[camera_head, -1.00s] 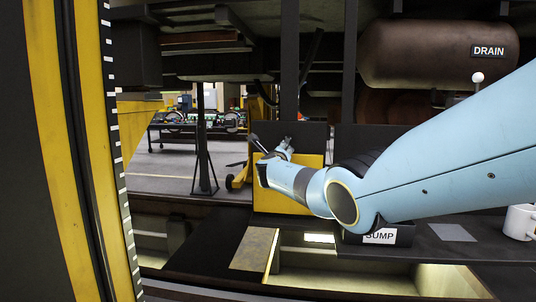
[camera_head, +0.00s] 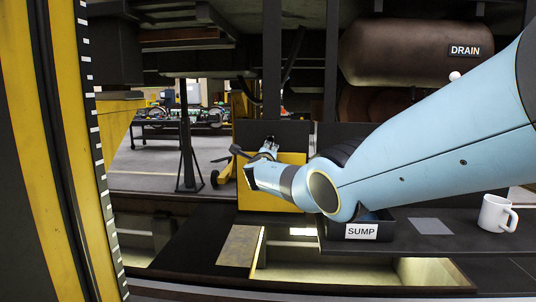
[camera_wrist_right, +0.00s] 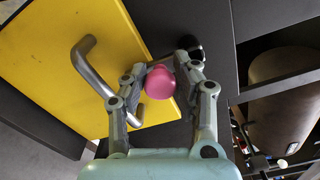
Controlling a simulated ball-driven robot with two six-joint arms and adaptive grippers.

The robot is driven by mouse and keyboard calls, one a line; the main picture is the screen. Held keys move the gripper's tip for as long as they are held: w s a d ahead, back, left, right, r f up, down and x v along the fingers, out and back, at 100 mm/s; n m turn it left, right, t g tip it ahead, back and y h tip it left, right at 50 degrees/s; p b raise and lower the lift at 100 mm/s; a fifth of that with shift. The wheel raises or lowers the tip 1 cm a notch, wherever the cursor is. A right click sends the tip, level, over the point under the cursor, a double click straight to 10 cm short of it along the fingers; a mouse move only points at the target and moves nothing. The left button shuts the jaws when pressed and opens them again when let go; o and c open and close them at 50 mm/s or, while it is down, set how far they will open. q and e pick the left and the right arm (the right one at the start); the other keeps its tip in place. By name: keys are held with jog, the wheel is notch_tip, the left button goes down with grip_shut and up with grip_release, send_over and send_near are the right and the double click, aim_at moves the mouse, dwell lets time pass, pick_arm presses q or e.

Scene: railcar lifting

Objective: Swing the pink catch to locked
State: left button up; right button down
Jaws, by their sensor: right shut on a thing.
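The pink catch (camera_wrist_right: 159,82) shows as a round pink knob in the right wrist view. My right gripper (camera_wrist_right: 163,76) is shut on it, with one finger on each side. In the head view my right gripper (camera_head: 266,148) is at the top of the yellow panel (camera_head: 272,192), mostly behind my own wrist, and the catch is hidden there. The yellow panel also shows in the right wrist view (camera_wrist_right: 50,60), with a bent metal handle (camera_wrist_right: 93,70) beside the catch. My left gripper is not in view.
A tank marked DRAIN (camera_head: 400,52) hangs at the upper right. A bin marked SUMP (camera_head: 385,230) and a white mug (camera_head: 495,213) stand on the dark ledge at the right. A jack stand (camera_head: 186,150) is left of the panel. A yellow post (camera_head: 65,150) blocks the far left.

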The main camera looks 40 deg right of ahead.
jog(key=c, duration=1)
grip_release()
jog(key=v, duration=1.2)
